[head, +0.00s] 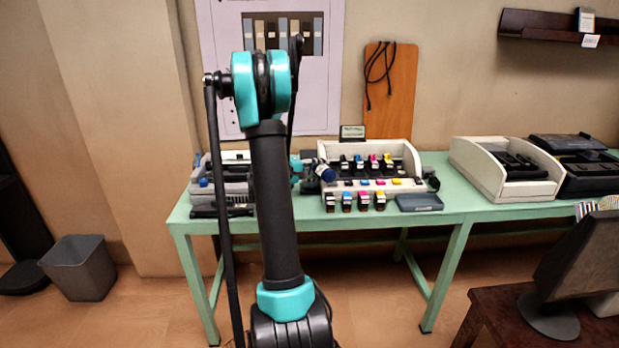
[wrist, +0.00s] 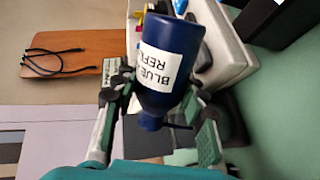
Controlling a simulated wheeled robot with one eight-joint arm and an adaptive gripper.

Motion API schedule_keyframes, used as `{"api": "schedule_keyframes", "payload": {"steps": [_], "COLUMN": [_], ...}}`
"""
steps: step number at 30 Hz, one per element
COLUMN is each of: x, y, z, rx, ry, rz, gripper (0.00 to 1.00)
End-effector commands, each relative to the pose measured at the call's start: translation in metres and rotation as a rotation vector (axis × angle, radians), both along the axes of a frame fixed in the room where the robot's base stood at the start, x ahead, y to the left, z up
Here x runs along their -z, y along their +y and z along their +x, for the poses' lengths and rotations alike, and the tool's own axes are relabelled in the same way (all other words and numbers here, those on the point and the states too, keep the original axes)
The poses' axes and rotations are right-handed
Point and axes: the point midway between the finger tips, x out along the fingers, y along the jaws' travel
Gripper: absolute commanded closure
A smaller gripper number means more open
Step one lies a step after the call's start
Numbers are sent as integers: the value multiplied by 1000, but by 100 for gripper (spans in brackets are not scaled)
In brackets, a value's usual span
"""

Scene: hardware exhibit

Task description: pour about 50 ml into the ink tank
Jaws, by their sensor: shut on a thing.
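My gripper (head: 309,168) is shut on a dark blue bottle (wrist: 175,50) with a white label reading "BLUE" and a partly hidden second word. In the wrist view the bottle lies between the two fingers (wrist: 158,105), its narrow end towards my gripper. In the head view the bottle (head: 326,173) is tilted, above the table at the left side of a white open-fronted stand (head: 328,152). Several small ink containers with coloured tops (head: 363,201) stand in front of the stand, and more (head: 373,162) sit inside it. I cannot tell which is the ink tank. No liquid stream shows.
The green table (head: 460,185) carries a grey device (head: 232,185) at left, partly behind my arm, a flat dark tray (head: 420,202), and another white stand (head: 495,180) at right. A monitor (head: 575,270) stands front right. Bare tabletop lies between the stands.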

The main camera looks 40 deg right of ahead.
Motion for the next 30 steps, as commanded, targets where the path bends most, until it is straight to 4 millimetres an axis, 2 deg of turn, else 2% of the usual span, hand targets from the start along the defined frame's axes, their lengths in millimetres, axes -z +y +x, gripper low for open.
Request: {"api": "schedule_keyframes", "payload": {"steps": [30], "x": [2], "y": [0], "z": [-2], "rx": [0], "ry": [74], "rz": [2], "gripper": [90]}}
